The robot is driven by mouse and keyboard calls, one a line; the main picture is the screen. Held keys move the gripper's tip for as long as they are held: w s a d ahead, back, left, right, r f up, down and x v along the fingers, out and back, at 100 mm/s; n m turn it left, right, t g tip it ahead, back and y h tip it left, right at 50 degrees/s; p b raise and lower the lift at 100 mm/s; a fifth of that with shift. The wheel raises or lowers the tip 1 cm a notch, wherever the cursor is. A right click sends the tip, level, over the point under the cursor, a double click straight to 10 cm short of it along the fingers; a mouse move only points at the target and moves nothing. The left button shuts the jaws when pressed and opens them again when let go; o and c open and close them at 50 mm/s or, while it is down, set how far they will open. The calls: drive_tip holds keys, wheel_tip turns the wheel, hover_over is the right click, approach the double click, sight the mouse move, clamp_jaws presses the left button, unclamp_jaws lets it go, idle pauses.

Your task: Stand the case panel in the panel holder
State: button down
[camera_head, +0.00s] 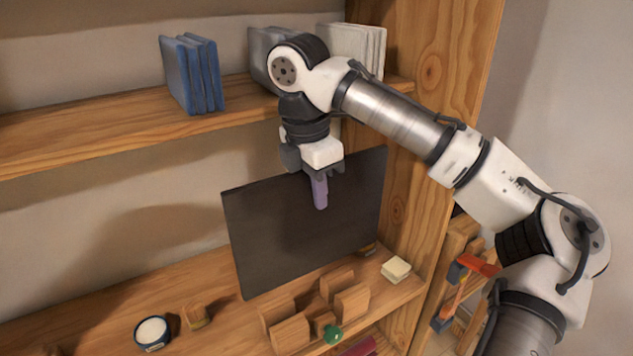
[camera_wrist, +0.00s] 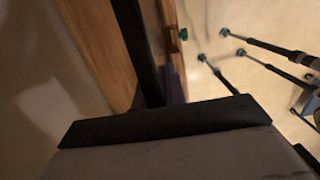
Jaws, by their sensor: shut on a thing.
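The case panel (camera_head: 300,235) is a large flat dark sheet, held nearly upright above the lower shelf. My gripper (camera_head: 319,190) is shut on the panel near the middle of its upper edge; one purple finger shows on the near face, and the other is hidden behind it. In the wrist view the panel shows as a narrow dark strip (camera_wrist: 145,50), seen edge-on. The likely panel holder is a group of wooden uprights (camera_head: 352,303) on the lower shelf, with gaps between them. The panel's lower edge appears behind and above these uprights; I cannot tell whether they touch.
A white-topped round jar (camera_head: 151,332) and a small wooden block (camera_head: 195,317) stand at left. A cream block (camera_head: 396,269) lies at right and a green knob (camera_head: 332,334) in front. Blue books (camera_head: 192,75) stand on the upper shelf (camera_head: 90,128), close to my arm.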

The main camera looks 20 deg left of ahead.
hover_over(317, 267)
drive_tip(key=shift+f, duration=2.25)
drive_tip(key=f+b, duration=0.9)
drive_tip(key=b, duration=0.1)
drive_tip(key=shift+w+a+f, duration=0.1)
drive_tip(key=shift+w+a, duration=0.1)
drive_tip(key=shift+w, duration=0.1)
drive_tip(key=shift+f, duration=1)
drive_tip(key=c, duration=1.4)
unclamp_jaws()
drive_tip(key=shift+o, duration=0.2)
wheel_tip(317, 267, up, 14)
drive_tip(key=s+a, duration=0.1)
drive_tip(key=shift+s+f, duration=0.15)
drive_tip(key=shift+s, duration=0.05)
